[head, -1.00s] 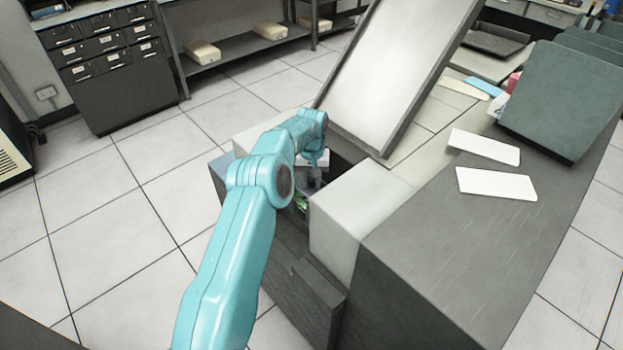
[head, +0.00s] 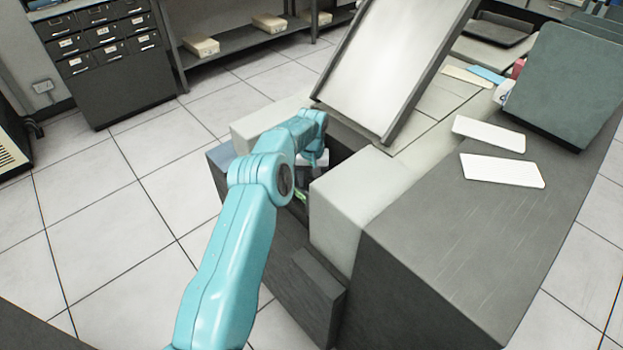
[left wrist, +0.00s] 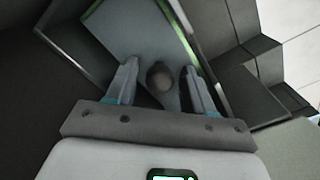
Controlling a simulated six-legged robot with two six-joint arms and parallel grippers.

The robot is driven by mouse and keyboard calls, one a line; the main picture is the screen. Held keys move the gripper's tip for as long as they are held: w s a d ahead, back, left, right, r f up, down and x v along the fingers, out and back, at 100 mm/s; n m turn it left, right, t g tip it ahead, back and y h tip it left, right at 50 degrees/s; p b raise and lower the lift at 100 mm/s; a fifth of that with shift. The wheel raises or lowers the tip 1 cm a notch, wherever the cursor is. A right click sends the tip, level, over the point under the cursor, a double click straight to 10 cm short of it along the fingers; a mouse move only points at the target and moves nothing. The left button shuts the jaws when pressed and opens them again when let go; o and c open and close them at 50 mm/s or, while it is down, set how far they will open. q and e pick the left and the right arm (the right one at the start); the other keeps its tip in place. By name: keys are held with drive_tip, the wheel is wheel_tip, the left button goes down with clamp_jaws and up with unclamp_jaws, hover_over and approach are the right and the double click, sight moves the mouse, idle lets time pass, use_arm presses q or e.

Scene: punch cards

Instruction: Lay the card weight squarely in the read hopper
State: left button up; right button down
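My left arm reaches into the dark hopper opening (head: 345,140) in the head view, with the left gripper (head: 314,172) low inside it and mostly hidden. In the left wrist view the card weight (left wrist: 135,35) is a flat grey plate with a dark round knob (left wrist: 160,77). The fingers of my left gripper (left wrist: 160,70) stand apart on either side of the knob, with a visible gap on each side. Green edging shows along the plate, and it looks turned relative to the gripper. Whether it lies flat is unclear. My right gripper is not in view.
Pale blocks flank the opening, one on the right (head: 350,200). A sloped white panel (head: 395,60) rises behind it. White cards (head: 502,170) lie on the grey machine top to the right. Open tiled floor (head: 110,240) is on the left.

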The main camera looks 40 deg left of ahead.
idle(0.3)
use_arm(q)
wheel_tip(320, 180, up, 9)
drive_tip(key=shift+r, duration=0.15)
wheel_tip(320, 180, up, 7)
drive_tip(key=p, duration=0.2)
hover_over(312, 180)
drive_tip(key=shift+a, duration=0.1)
drive_tip(key=shift+r, duration=0.1)
